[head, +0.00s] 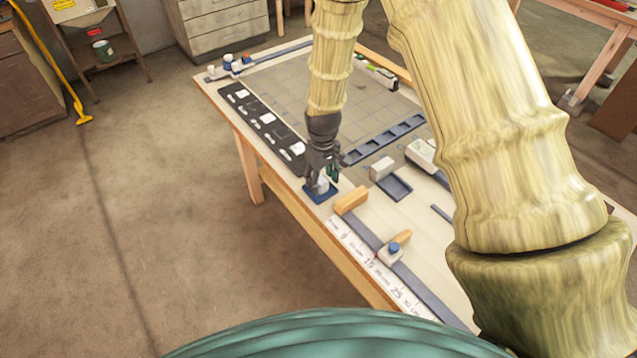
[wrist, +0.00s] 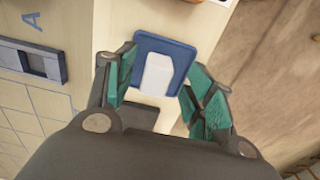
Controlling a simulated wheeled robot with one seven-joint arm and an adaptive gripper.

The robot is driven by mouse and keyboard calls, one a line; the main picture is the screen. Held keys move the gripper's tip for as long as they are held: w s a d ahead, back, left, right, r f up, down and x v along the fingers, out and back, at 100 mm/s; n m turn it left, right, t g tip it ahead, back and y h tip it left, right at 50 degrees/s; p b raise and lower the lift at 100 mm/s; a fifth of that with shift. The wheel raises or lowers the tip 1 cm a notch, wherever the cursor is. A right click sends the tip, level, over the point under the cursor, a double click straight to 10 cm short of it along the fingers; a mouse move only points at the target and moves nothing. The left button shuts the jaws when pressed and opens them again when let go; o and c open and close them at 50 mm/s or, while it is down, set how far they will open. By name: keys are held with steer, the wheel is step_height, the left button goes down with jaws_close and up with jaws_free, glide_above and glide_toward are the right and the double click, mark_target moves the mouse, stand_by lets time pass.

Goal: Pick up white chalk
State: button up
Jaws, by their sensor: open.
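The white chalk (wrist: 157,73) is a short pale block on a small blue tray (wrist: 180,48) in the wrist view. In the head view the chalk (head: 322,185) shows just below my gripper, partly hidden, on the blue tray (head: 313,197) near the table's left edge. My gripper (wrist: 160,92) is open, with its green-padded fingers on either side of the chalk in the wrist view. In the head view my gripper (head: 327,172) hangs over the tray. I cannot tell whether the fingers touch the chalk.
A wooden block (head: 351,200), a white-grey block (head: 382,167) and a ruler strip (head: 369,262) lie nearby. A black board (head: 256,118) with white pieces lies behind. A blue slotted rail (head: 385,139) crosses the table (head: 440,255). The table's left edge is close to the tray.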

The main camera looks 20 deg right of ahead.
steer(key=shift+w+f, duration=0.3)
steer(key=shift+f, duration=0.3)
steer(key=shift+w+f, duration=0.25)
steer(key=shift+f, duration=0.35)
steer(key=shift+s+r, duration=0.25)
steer(key=shift+s, duration=0.05)
steer(key=shift+c, duration=0.2)
steer(key=shift+w+f, duration=0.15)
steer(key=c, duration=0.6)
jaws_close()
step_height(320, 180, up, 2)
steer(key=shift+r+b, duration=0.1)
steer(key=shift+b, duration=0.5)
steer(key=shift+s+a+r+b, duration=0.25)
steer(key=shift+s+r+b, duration=0.15)
steer(key=shift+r+b, duration=0.2)
steer(key=s+a+r+b, duration=0.1)
steer(key=s+a+b, duration=0.1)
steer(key=s+a, duration=0.2)
steer(key=s+a+b, duration=0.2)
steer(key=s+a, duration=0.2)
steer(key=s, duration=0.5)
steer(key=shift+r, duration=0.35)
